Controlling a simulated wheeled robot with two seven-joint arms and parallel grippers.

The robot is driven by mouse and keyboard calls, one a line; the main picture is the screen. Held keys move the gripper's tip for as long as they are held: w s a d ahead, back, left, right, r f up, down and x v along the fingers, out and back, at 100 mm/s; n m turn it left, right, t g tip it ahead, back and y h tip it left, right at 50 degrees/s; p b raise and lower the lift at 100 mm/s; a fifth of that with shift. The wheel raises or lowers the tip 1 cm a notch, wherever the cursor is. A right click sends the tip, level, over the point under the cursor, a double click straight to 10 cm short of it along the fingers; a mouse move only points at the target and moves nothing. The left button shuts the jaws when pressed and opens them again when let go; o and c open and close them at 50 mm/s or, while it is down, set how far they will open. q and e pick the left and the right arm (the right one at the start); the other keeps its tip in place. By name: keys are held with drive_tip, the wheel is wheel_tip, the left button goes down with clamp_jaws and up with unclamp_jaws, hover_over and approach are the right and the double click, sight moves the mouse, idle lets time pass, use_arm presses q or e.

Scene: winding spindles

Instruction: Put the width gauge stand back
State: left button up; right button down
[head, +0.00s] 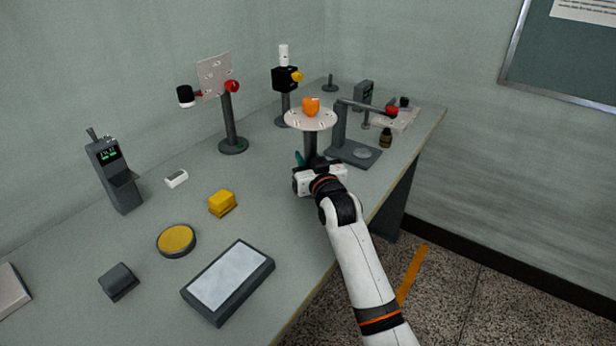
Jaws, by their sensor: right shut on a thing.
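A stand with a dark upright post (310,146) and a round, pale, perforated top (296,120) is at the right part of the table. I take it for the width gauge stand, though no label shows. An orange piece (311,106) sits on its top. My right gripper (309,178) is shut at the lower part of this post, and the post looks upright. The gripper hides the foot, so I cannot tell whether it touches the table. A small teal part (299,158) shows beside the post. My left gripper is out of view.
A dark bracket stand (342,128) with a red-tipped arm is close on the right. Two posts with a pale plate (214,78) and a black box (286,79) stand behind. A yellow block (222,203), yellow disc (176,241) and framed pad (229,281) lie in front on the left.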

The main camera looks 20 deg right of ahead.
drive_tip(key=shift+f, duration=1.9)
drive_tip(key=c, duration=1.1)
unclamp_jaws()
drive_tip(key=shift+f, duration=0.2)
drive_tip(key=shift+c, duration=0.2)
drive_tip(key=shift+s, duration=0.1)
drive_tip(key=shift+r, duration=0.2)
drive_tip(key=s, duration=1.2)
drive_tip(key=shift+d+f, duration=0.1)
drive_tip(key=shift+d, duration=0.1)
